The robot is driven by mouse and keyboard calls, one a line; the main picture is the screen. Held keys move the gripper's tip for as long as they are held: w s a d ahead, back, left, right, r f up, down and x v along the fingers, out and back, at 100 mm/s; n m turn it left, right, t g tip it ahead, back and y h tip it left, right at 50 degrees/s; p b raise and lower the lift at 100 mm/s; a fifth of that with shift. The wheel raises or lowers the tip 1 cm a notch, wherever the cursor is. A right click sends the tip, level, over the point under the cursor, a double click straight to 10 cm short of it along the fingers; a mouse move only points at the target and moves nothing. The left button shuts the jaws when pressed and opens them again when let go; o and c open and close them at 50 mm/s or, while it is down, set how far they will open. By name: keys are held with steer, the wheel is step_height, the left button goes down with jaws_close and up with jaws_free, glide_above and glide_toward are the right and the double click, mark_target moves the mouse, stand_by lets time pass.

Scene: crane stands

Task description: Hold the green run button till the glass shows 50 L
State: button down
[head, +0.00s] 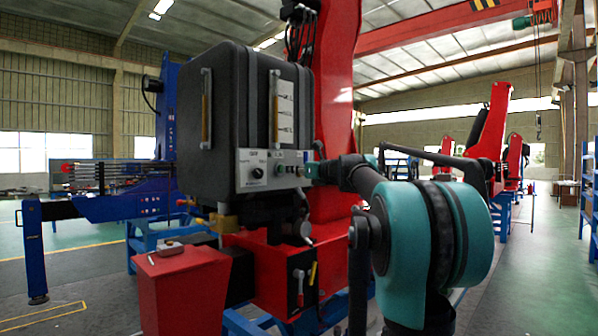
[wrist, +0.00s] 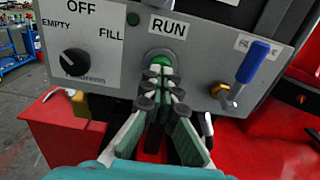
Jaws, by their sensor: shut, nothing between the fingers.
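The green run button (wrist: 160,58) sits in a pale ring under the RUN label on the grey control panel (wrist: 200,45). My gripper (wrist: 156,74) is shut and empty, its fingertips overlapping the button's lower part in the wrist view. I cannot tell whether they touch or press it. In the head view my gripper (head: 309,171) reaches the panel's right end from the right. A sight glass (head: 275,108), an upright amber tube, is on the dark tank (head: 225,90) above the panel, with white labels beside it. Its level and the label figures are too small to read.
A black selector knob (wrist: 75,62) with OFF, EMPTY and FILL labels is left of the button. A blue-handled valve (wrist: 250,65) is close on the right. A second amber tube (head: 206,108) is on the tank's left face. A red box (head: 180,290) stands below.

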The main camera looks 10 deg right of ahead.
steer(key=shift+w+a, duration=0.25)
steer(key=shift+w, duration=0.05)
